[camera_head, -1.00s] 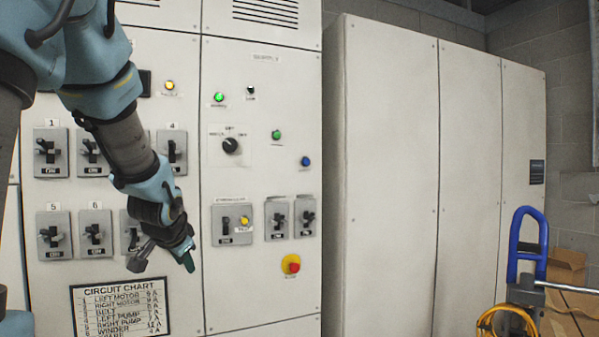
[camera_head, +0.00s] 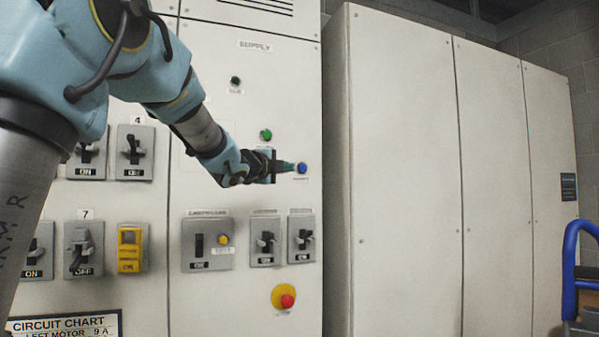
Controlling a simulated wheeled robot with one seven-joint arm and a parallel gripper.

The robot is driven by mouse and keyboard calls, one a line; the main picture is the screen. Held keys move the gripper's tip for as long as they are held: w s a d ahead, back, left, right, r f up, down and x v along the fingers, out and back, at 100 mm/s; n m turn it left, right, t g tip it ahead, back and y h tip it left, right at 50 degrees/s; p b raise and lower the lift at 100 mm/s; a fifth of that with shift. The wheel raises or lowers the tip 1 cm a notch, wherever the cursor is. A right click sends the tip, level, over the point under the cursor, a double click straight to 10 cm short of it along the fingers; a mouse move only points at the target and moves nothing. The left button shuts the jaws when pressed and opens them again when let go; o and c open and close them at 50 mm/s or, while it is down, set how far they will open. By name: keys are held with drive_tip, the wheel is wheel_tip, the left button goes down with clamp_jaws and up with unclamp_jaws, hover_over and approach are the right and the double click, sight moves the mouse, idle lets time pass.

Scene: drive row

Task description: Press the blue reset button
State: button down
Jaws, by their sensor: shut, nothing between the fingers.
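The blue reset button (camera_head: 302,168) is a small round button on the right part of the pale cabinet panel, to the right of a green button (camera_head: 266,135) and a little below it. My gripper (camera_head: 291,167) is shut and empty. Its fingertips point right and lie at the left edge of the blue button in the picture. I cannot tell whether they touch it or stop just short of it. The label under the button is too small to read.
A red emergency button (camera_head: 287,301) on a yellow disc sits lower on the panel. Breaker switches (camera_head: 265,241) stand between. A yellow lockout (camera_head: 131,248) covers one switch at left. A tall plain cabinet (camera_head: 405,180) stands at right, with a blue hand-truck frame (camera_head: 572,255) beyond.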

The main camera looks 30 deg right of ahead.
drive_tip(key=shift+d, duration=0.1)
drive_tip(key=p, duration=0.4)
approach(306, 168)
drive_tip(key=d, duration=0.4)
drive_tip(key=shift+w+d+r+p, duration=0.15)
drive_tip(key=shift+w+p, duration=0.15)
drive_tip(key=shift+w, duration=0.15)
drive_tip(key=shift+w+d+p, duration=0.15)
drive_tip(key=shift+w+p, duration=0.1)
drive_tip(key=shift+w, duration=0.2)
drive_tip(key=shift+w+d, duration=0.15)
drive_tip(key=shift+w, duration=0.45)
drive_tip(key=shift+w, duration=0.1)
